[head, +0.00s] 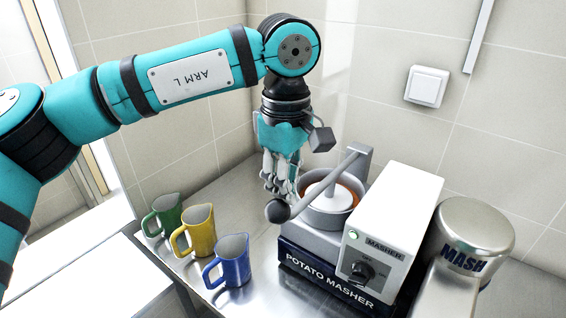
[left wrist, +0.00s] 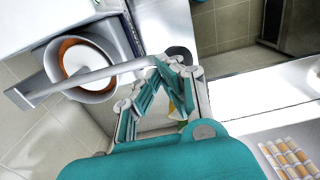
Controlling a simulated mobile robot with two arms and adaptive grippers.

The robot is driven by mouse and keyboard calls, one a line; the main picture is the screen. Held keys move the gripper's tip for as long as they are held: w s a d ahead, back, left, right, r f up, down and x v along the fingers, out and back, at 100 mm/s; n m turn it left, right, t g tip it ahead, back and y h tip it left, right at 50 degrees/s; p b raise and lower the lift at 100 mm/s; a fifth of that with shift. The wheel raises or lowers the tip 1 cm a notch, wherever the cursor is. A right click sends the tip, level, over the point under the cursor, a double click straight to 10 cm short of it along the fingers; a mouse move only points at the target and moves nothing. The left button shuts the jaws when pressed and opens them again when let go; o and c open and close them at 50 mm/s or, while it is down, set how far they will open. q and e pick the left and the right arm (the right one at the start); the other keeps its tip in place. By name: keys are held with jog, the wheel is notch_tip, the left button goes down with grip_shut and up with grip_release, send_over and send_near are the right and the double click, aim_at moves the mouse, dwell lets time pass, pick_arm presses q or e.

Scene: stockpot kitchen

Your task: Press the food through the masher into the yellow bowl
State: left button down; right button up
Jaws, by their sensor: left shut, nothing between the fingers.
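The potato masher (head: 325,282) stands on the metal counter. Its round pot (head: 325,217) holds a white press plate (head: 328,196) with orange food (head: 353,197) around the edge. A grey lever (head: 325,185) slants across the pot to a dark round knob (head: 278,211). My left gripper (head: 281,190) is shut and empty, pointing down close beside the knob; I cannot tell whether they touch. In the left wrist view its fingers (left wrist: 160,75) are near the lever's knob end (left wrist: 180,53). A yellow jug (head: 197,231) stands left of the masher; no yellow bowl shows. My right gripper is out of view.
A green jug (head: 163,216) and a blue jug (head: 231,262) flank the yellow one. The masher's control box (head: 400,220) has a lit green lamp and a knob. A metal housing marked MASH (head: 470,235) stands at the right. Tiled walls close off the back.

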pick_arm(q)
jog(key=shift+f+b, duration=0.95)
jog(key=shift+f, duration=0.35)
dwell(0.9)
jog(key=shift+r, duration=0.1)
dwell(3.8)
notch_tip(320, 180, up, 16)
jog(key=p, duration=1.1)
jog(key=shift+p, duration=0.4)
